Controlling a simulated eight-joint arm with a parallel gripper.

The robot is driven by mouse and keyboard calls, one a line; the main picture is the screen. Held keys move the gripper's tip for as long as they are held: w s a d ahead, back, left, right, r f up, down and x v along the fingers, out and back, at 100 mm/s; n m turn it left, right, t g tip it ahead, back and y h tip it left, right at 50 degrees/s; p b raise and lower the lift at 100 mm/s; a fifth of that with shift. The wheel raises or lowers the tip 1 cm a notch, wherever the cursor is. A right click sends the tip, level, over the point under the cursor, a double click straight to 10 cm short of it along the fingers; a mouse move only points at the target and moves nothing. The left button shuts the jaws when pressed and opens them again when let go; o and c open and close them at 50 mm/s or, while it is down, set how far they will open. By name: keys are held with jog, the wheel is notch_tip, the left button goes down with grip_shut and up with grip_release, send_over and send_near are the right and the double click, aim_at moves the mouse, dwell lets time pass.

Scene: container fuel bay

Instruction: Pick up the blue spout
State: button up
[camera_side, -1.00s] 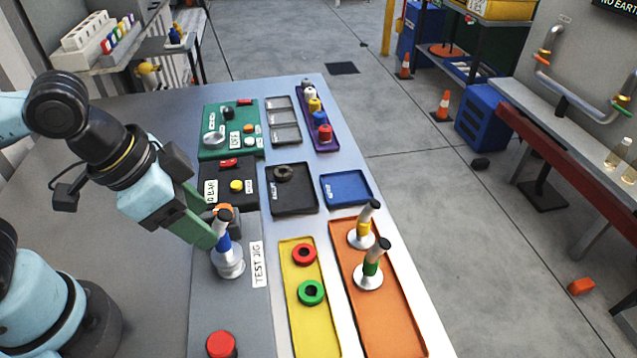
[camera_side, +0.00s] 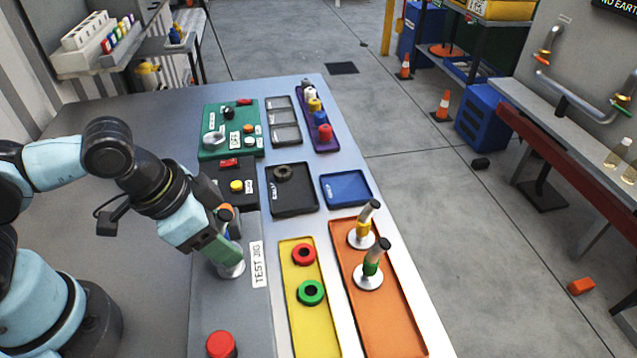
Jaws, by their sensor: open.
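The blue spout (camera_side: 232,269) stands on the test jig, with its round silver base and dark tip showing and its blue band mostly hidden behind my gripper. My gripper (camera_side: 228,254) has green fingers and is open. Its fingertips are at the spout's body, just above the silver base, coming in from the left. I cannot tell whether the fingers touch the spout.
An orange tray (camera_side: 392,310) holds a yellow-banded spout (camera_side: 362,232) and a green-banded spout (camera_side: 370,265). A yellow tray (camera_side: 303,335) holds a red ring (camera_side: 304,254) and a green ring (camera_side: 311,292). A red button (camera_side: 221,344) is at the front. The blue tray (camera_side: 346,188) looks empty.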

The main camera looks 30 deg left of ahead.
jog(key=shift+c, duration=0.4)
grip_shut()
jog(key=shift+r, duration=0.2)
